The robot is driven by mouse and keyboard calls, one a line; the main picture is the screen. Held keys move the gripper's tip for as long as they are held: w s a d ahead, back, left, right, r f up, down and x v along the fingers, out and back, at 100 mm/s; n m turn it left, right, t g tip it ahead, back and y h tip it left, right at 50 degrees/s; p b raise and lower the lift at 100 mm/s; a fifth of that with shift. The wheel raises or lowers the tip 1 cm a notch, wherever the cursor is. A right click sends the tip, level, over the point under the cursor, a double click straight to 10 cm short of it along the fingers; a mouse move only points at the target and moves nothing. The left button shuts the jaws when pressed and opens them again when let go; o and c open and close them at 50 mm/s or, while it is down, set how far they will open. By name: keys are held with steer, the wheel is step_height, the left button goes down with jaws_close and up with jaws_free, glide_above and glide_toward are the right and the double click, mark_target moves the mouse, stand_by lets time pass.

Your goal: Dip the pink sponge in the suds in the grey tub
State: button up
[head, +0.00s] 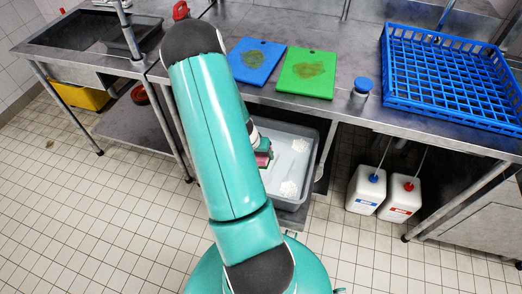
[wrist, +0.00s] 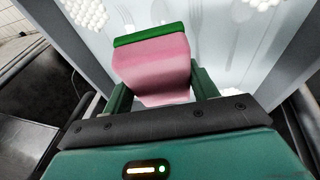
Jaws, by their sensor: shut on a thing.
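The pink sponge (wrist: 152,68) has a green scouring face. My gripper (wrist: 160,86) is shut on it, one finger on each side. In the head view the sponge (head: 262,160) shows beside my arm, over the left part of the grey tub (head: 314,166). The tub holds pale water with white suds in patches, one near the front (head: 289,188) and one further back (head: 300,145). In the wrist view suds show at the top left (wrist: 85,14) and top right (wrist: 258,3). The sponge appears above the clear water between them; its exact height is hard to tell.
Cutlery (wrist: 165,14) shows faintly in the tub. Two white canisters (head: 366,190) (head: 399,199) stand right of the tub.

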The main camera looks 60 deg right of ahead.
steer(key=shift+f, duration=4.1)
